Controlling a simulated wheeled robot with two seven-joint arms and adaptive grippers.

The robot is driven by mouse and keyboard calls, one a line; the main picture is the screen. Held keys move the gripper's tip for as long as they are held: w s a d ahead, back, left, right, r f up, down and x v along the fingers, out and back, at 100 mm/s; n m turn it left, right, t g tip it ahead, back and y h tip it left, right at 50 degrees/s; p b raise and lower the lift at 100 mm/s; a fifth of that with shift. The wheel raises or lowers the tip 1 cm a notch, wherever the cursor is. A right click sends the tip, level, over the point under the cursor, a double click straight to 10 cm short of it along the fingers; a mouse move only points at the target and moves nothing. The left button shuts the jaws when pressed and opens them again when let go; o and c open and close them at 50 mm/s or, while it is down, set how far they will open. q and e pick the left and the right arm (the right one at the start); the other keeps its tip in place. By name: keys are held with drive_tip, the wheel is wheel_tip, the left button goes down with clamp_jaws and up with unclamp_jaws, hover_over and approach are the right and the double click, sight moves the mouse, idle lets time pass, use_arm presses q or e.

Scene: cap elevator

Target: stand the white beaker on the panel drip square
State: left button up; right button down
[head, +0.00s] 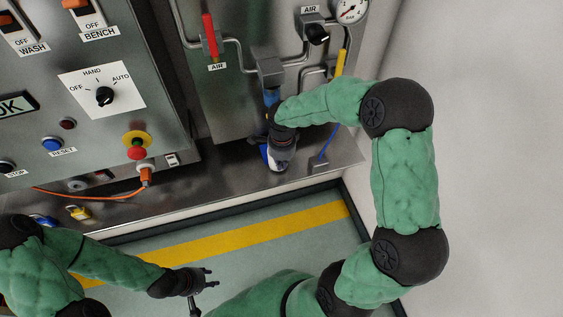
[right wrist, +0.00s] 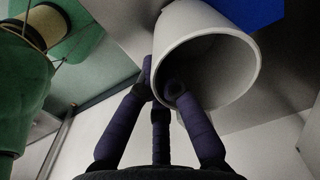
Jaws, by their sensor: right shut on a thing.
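The white beaker (right wrist: 190,50) is in my right gripper (right wrist: 160,85), with its open mouth toward the right wrist camera. One finger appears to reach inside the rim and the others lie outside, so the wall is pinched. In the head view the beaker (head: 279,168) shows only partly below my right gripper (head: 280,152), close over the steel ledge. A blue patch (head: 264,152), likely the drip square, shows just left of that gripper; blue also shows behind the beaker in the wrist view (right wrist: 250,10). Whether the beaker touches it, I cannot tell. My left gripper (head: 207,279) is open and empty over the floor.
The steel ledge (head: 220,185) runs below the panel. A red-handled AIR valve (head: 210,35), pipes and a gauge (head: 349,9) are above. A blue lever or hose (head: 328,143) stands to the right. The control box (head: 90,100) juts out at left. The ledge's front middle is clear.

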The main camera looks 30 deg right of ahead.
drive_tip(key=shift+f+b, duration=0.55)
drive_tip(key=shift+f, duration=0.05)
idle(0.7)
drive_tip(key=c, duration=1.3)
unclamp_jaws()
drive_tip(key=shift+c, duration=0.2)
wheel_tip(320, 180, up, 12)
drive_tip(key=shift+s, duration=0.2)
